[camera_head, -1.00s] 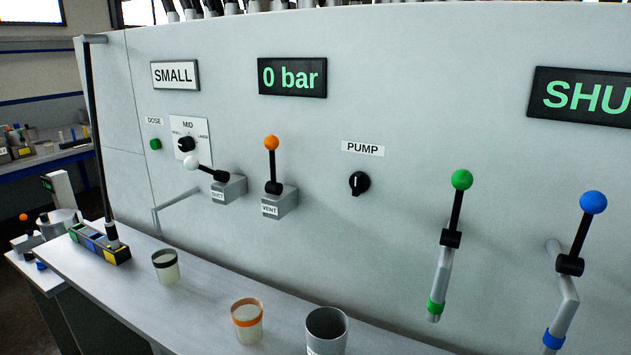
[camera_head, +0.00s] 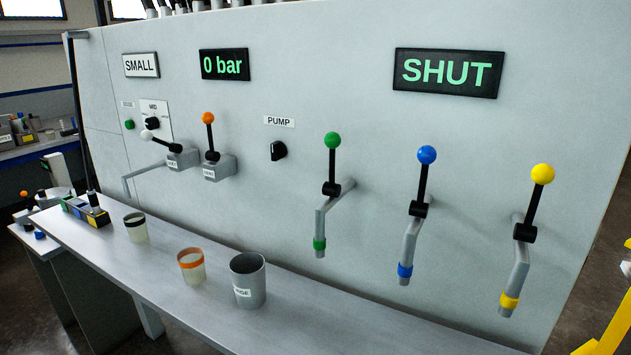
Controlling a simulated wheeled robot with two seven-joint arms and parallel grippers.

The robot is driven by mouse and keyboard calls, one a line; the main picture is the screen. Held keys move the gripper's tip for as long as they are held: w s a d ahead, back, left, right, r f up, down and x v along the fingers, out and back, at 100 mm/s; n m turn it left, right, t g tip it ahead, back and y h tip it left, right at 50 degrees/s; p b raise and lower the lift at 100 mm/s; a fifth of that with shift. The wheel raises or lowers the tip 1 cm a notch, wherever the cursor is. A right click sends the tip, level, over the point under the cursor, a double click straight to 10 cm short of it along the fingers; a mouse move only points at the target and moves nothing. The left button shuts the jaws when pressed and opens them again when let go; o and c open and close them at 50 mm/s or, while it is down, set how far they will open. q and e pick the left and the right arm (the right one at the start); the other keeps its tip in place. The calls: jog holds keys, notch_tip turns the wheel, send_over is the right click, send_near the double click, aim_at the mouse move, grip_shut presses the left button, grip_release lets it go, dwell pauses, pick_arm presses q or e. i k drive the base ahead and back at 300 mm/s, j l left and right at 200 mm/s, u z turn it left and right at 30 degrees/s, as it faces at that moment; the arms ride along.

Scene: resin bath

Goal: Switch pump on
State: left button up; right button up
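The pump switch (camera_head: 278,151) is a black rotary knob on the light grey panel, below a white label (camera_head: 279,122) reading PUMP. A pressure display (camera_head: 225,65) up and left of it reads 0 bar. Another display (camera_head: 449,72) at the upper right reads SHUT. The knob is small here, and its exact setting is hard to tell. Neither of my grippers shows in the head view.
Green (camera_head: 332,141), blue (camera_head: 427,156) and yellow (camera_head: 542,175) ball levers with spouts stick out right of the knob. An orange lever (camera_head: 208,119) stands left. Several cups, including a grey one (camera_head: 248,282), stand on the shelf (camera_head: 330,318) below. The shelf's right part is clear.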

aim_at(278, 150)
jog(key=i+j+z, duration=0.35)
jog(key=j, duration=0.2)
jog(key=i+j+z, duration=0.2)
jog(key=j+z, duration=0.2)
jog(key=j, duration=0.2)
